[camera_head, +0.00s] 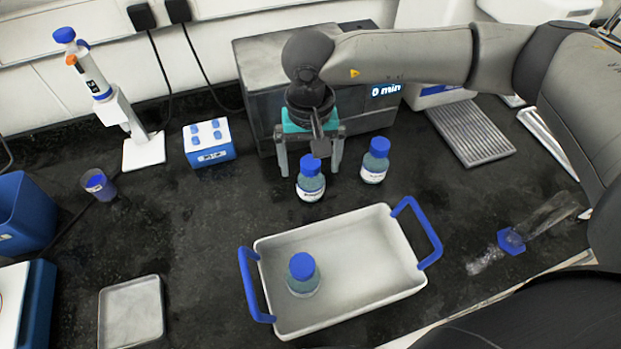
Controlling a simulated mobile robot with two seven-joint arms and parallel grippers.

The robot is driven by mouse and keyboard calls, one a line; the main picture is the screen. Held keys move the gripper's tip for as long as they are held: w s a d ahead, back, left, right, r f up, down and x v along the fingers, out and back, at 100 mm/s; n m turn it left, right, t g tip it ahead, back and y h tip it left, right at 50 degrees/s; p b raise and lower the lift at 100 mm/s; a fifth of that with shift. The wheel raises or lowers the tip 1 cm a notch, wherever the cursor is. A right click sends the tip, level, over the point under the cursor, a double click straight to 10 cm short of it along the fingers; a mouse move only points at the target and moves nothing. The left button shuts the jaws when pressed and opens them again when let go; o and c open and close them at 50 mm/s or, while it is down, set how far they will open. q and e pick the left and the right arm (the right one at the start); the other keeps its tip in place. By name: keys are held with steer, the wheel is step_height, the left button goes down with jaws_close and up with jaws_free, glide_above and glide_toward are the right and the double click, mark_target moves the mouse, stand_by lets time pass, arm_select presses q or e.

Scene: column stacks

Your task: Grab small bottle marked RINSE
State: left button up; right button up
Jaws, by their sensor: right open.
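Three small bottles with blue caps and white labels are in view. One bottle (311,188) stands upright on the black bench below my right gripper (310,171). A second bottle (375,163) stands upright just to its right. A third bottle (303,281) stands inside the left part of the white tray. The label print is too small to read, so I cannot tell which is marked RINSE. My right gripper is open, its two fingers pointing down at either side of the first bottle's cap. I cannot tell whether it touches the bottle. My left gripper is not in view.
The white tray (356,238) with blue handles lies in front of the bottles. A grey box with a display (256,95) stands behind my gripper. A pipette stand (143,152) and blue-white tube rack (209,156) are left. A clear cylinder (545,217) lies right.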

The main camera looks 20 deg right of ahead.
steer(key=shift+w+d+f, duration=0.1)
steer(key=shift+f, duration=1.75)
jaws_close()
